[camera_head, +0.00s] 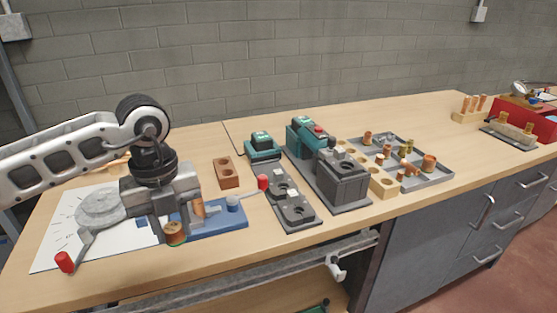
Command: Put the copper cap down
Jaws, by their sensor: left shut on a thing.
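My left gripper (175,222) points down over the front left of the bench, its arm coming in from the left. It is shut on a short, round, copper-coloured piece that looks like the copper cap (175,233), at the lower end of the fingers. I cannot tell whether the cap touches the surface below. Another copper-coloured piece (197,208) shows just right of the fingers, partly hidden by them. My right gripper is out of view.
A blue base (228,216) with a red-knobbed lever lies beside the gripper, on or by a white sheet (60,232). A brown block with holes (226,172) stands behind. Grey and teal machines (342,177) and a grey tray of copper fittings (440,176) stand to the right.

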